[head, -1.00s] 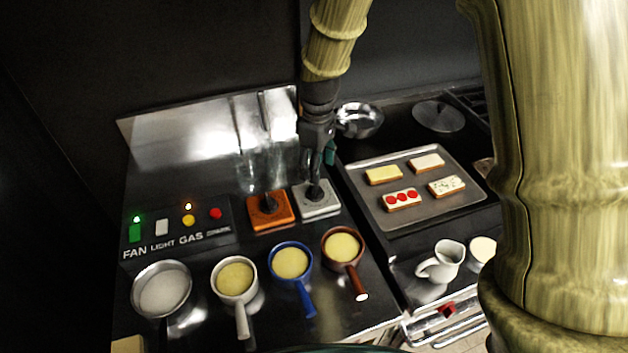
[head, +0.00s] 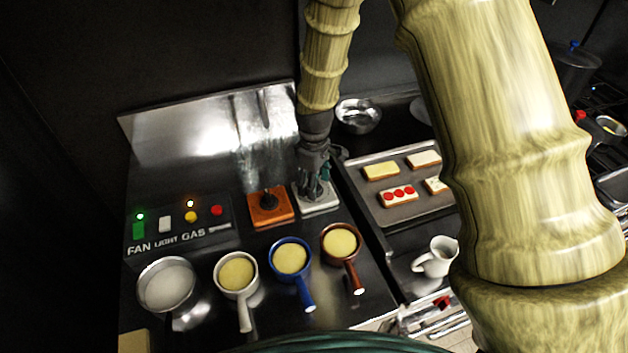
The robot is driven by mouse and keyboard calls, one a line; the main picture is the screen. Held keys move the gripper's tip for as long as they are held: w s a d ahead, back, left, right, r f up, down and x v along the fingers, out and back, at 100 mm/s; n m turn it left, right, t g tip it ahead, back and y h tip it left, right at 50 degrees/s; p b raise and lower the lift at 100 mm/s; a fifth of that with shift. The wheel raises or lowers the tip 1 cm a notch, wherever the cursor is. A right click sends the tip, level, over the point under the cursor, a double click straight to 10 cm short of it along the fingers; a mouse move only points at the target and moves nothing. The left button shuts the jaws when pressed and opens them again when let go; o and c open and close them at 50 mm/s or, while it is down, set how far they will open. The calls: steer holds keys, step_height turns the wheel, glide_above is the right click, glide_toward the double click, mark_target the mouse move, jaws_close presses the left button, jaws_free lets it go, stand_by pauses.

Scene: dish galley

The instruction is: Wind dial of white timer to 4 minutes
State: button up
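The white timer (head: 328,206) is a pale square plate on the dark counter, right of the orange timer (head: 281,218), which has a dark dial on top. My gripper (head: 316,190) points down right over the white timer, with its fingers at the dial. The fingers hide the dial, so its setting and any markings cannot be read. The fingers are small and dark here, and I cannot tell whether they are closed on the dial or apart around it.
A switch panel (head: 205,242) and several pans, including a blue pan (head: 290,257) and a brown-handled pan (head: 341,243), stand close by. A tray (head: 408,201) of topped bread slices lies to the right. A metal bowl (head: 357,115) sits behind.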

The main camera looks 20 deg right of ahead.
steer(key=shift+s+r, duration=0.2)
steer(key=shift+s, duration=0.05)
steer(key=shift+w+f, duration=0.1)
steer(key=shift+w, duration=0.05)
steer(key=c, duration=1)
steer(key=shift+c, duration=0.2)
steer(key=o, duration=1)
steer(key=shift+o, duration=0.2)
step_height(320, 180, up, 12)
